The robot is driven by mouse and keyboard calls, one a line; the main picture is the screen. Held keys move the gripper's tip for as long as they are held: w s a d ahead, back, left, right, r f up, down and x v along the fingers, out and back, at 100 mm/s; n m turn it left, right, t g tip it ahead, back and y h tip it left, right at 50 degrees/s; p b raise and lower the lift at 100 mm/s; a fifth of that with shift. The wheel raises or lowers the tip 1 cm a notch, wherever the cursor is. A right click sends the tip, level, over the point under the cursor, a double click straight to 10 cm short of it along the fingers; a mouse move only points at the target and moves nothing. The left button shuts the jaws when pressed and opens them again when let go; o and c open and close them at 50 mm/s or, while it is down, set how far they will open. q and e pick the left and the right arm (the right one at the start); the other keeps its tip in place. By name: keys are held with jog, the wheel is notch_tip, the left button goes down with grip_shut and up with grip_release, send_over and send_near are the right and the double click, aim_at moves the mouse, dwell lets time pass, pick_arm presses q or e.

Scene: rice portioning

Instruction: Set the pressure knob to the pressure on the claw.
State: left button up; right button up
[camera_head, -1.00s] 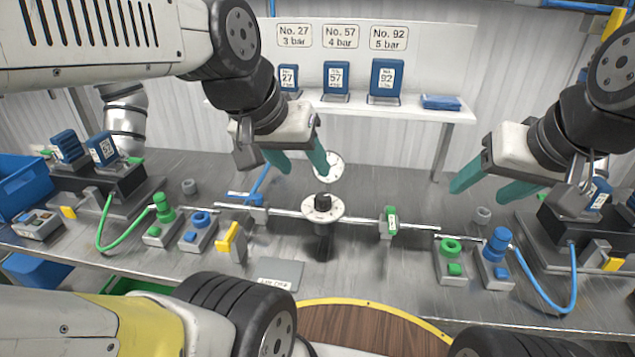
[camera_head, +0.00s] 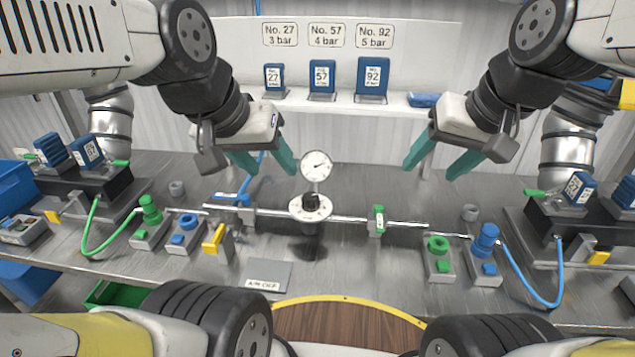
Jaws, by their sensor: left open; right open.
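The pressure knob (camera_head: 311,202) is a black knob on a round white dial plate at the middle of the pipe on the table. A round white gauge (camera_head: 316,166) with a dark needle stands just behind it; its reading is too small to tell. Blue claws numbered 27 (camera_head: 274,79), 57 (camera_head: 322,78) and 92 (camera_head: 372,77) stand on the back shelf under signs for 3, 4 and 5 bar. My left gripper (camera_head: 268,162) is open and empty, above and left of the knob. My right gripper (camera_head: 436,162) is open and empty, above and right of it.
Blue blocks sit in black holders at the left (camera_head: 80,185) and right (camera_head: 560,222); the left front one's number is unclear. Green and blue fittings stand along the pipe (camera_head: 350,219). A yellow lever (camera_head: 214,238) and a green valve (camera_head: 378,220) flank the knob. A grey plate (camera_head: 270,272) lies in front.

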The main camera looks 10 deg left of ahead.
jog(key=w+a+g, duration=0.2)
jog(key=w+a, duration=0.2)
jog(key=w, duration=0.1)
jog(key=m+g+h, duration=0.2)
jog(key=g+h, duration=0.1)
send_over(311, 195)
jog(key=f, duration=1.2)
jog(key=shift+d, duration=0.3)
jog(key=shift+a+f, duration=0.35)
jog(key=shift+f, duration=0.25)
notch_tip(311, 195, down, 7)
jog(key=shift+f, duration=0.15)
grip_shut()
